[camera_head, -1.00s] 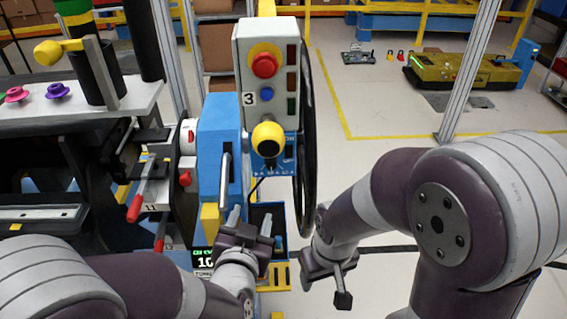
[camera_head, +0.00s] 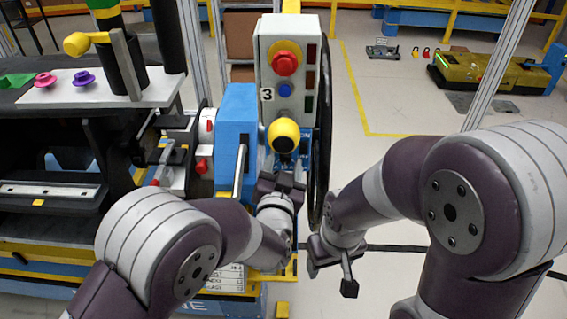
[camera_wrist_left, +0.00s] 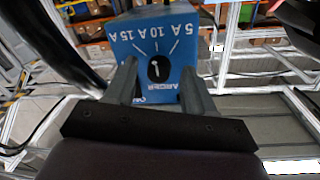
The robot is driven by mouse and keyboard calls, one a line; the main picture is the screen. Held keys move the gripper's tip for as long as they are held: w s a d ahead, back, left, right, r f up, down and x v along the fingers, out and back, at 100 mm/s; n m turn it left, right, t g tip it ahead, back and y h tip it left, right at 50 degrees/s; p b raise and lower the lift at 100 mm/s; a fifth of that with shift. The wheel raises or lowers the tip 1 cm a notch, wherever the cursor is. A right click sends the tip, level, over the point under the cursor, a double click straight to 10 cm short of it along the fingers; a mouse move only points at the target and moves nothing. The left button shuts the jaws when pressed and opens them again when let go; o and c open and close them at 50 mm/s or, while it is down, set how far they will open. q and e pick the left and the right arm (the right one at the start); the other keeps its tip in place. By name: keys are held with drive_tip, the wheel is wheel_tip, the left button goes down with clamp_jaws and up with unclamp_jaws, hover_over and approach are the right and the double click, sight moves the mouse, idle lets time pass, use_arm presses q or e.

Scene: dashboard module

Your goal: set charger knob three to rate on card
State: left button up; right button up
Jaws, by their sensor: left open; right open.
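The charger is a blue box (camera_wrist_left: 153,32) in the left wrist view, with its lettering upside down. Its black knob (camera_wrist_left: 158,69) has a small white mark and sits below a printed scale of 5 A, 10 A and 15 A. My left gripper (camera_wrist_left: 159,75) is open, with one finger on each side of the knob; contact cannot be told. In the head view my left gripper (camera_head: 281,182) is below the yellow mushroom knob and hides most of the charger. A white card (camera_head: 228,279) is partly behind my left arm. My right gripper (camera_head: 332,262) is open and empty, right of the post.
A blue lever housing (camera_head: 236,130) is at left.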

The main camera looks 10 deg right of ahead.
use_arm(q)
clamp_jaws()
drive_tip(key=shift+f, duration=0.1)
drive_tip(key=shift+f+n+b, duration=0.1)
drive_tip(key=shift+n+b, duration=0.3)
drive_tip(key=shift+b, duration=0.35)
drive_tip(key=n+b, duration=0.3)
drive_tip(key=b, duration=0.1)
drive_tip(key=n+b, duration=0.3)
drive_tip(key=b, duration=0.1)
drive_tip(key=shift+f+t, duration=0.2)
drive_tip(key=shift+t, duration=0.1)
drive_tip(key=shift+r+n+b, duration=0.2)
drive_tip(key=shift+n+b, duration=1)
drive_tip(key=shift+n, duration=0.1)
